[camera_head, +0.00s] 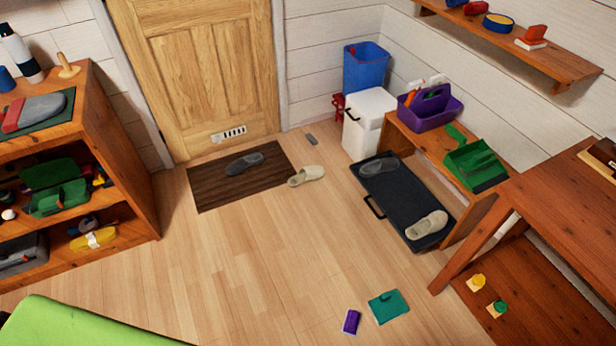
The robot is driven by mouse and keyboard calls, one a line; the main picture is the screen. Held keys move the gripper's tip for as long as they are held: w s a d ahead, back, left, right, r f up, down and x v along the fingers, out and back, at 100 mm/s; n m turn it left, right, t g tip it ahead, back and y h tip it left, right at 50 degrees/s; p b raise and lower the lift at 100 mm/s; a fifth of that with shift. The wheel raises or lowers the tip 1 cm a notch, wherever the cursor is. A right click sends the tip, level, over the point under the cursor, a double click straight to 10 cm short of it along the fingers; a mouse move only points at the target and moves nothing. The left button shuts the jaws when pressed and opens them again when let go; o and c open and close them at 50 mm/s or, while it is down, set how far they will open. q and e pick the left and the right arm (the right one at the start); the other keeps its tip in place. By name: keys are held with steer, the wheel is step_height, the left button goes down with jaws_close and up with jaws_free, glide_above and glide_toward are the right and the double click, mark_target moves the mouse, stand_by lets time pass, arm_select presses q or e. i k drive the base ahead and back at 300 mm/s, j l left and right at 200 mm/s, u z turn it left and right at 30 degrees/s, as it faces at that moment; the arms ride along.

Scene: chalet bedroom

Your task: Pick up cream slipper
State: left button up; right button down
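One cream slipper (306,175) lies on the wooden floor at the right edge of the dark brown doormat (215,187). Another cream slipper (427,224) lies in the near end of the black tray (396,196) on the floor at right. A grey slipper (244,163) lies on the doormat, and another grey slipper (379,165) lies in the far end of the tray. Neither of my grippers is in view.
A wooden shelf unit (125,150) stands at left, and a wooden table (560,195) at right. A purple packet (351,321) and a teal item (388,306) lie on the front floor. A green surface (70,325) fills the bottom left. The middle floor is clear.

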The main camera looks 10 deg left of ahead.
mark_target(313, 172)
steer(key=i+j+u, duration=0.55)
steer(key=u, duration=0.15)
steer(key=i+j+u, duration=0.15)
steer(key=i+u, duration=0.25)
steer(key=i+z, duration=0.2)
steer(key=i, duration=0.15)
steer(key=i+j+z, duration=0.25)
steer(key=i+l, duration=0.1)
